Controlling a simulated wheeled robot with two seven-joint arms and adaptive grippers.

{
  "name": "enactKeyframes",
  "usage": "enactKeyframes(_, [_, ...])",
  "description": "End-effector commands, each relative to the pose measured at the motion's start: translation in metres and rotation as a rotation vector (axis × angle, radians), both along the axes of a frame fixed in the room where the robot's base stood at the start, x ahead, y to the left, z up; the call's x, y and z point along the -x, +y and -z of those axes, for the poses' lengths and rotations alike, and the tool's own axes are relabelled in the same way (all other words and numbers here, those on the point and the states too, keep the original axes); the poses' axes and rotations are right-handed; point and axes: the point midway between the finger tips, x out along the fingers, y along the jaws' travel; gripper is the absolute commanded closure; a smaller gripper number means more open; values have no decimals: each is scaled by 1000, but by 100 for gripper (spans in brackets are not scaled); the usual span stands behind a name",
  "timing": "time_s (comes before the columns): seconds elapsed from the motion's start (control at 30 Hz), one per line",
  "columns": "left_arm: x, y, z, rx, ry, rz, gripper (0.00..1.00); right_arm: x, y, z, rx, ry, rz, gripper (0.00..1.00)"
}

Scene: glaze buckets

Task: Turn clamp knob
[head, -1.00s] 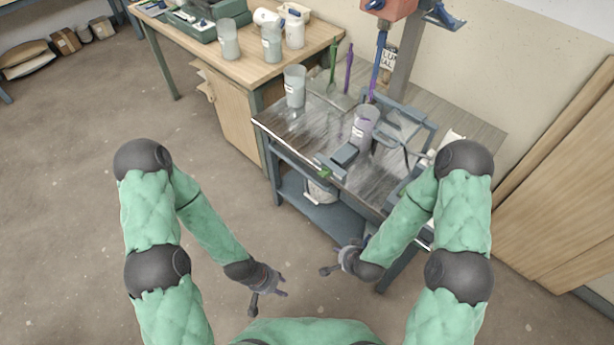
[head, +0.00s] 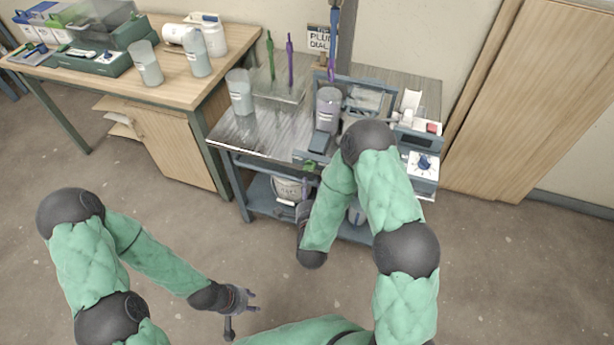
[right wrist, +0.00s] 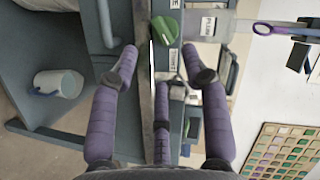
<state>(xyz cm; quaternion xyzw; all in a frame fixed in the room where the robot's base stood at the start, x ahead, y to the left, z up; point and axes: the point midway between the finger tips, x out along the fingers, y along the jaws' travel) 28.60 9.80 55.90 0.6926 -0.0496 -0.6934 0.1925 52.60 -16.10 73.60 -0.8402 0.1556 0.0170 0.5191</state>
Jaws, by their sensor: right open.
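The green clamp knob (head: 308,165) is on the front edge of the metal bench, below a grey clamp block (head: 318,142). In the right wrist view the green knob (right wrist: 167,27) is ahead of my fingers, near the top middle. My right gripper (right wrist: 160,55) is open, with its purple fingers spread and nothing between them. In the head view my right gripper (head: 304,212) is low in front of the bench, partly hidden by my forearm. My left gripper (head: 244,300) is open and empty over the floor.
A grey cylindrical container (head: 328,108) stands behind the clamp block. A cup (head: 240,92) stands at the bench's left. A box with a blue dial (head: 424,165) is at its right. A white bucket (right wrist: 57,84) is on the lower shelf. Floor in front is clear.

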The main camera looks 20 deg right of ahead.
Motion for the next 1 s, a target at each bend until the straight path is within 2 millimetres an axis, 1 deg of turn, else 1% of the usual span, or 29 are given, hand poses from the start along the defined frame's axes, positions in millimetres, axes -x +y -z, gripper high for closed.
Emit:
enactKeyframes(0.03, [0,0,6,0,0,0,60,-10,-3,5,-1,-3,3,54])
enactKeyframes(0.2, [0,0,15,0,0,-1,60,-38,-10,10,0,-2,2,54])
enactKeyframes(0.4, [0,0,22,0,0,-1,60,-62,-15,14,0,-1,0,54])
enactKeyframes(0.6, [0,0,24,0,0,-1,60,-71,-18,15,1,1,-1,54])
enactKeyframes(0.83, [0,0,24,0,-1,-1,60,-71,-18,15,1,1,-2,54])
enactKeyframes(0.87, [0,0,24,0,-1,-1,60,-71,-18,15,1,1,-2,56])
enactKeyframes(0.9, [0,0,24,0,-1,-1,60,-71,-18,15,1,1,-2,68])
enactKeyframes(0.97, [0,0,24,0,-1,-1,60,-71,-18,15,1,1,-2,85])
enactKeyframes(1.0, [0,0,24,0,-1,-1,60,-71,-18,15,1,1,-2,96])
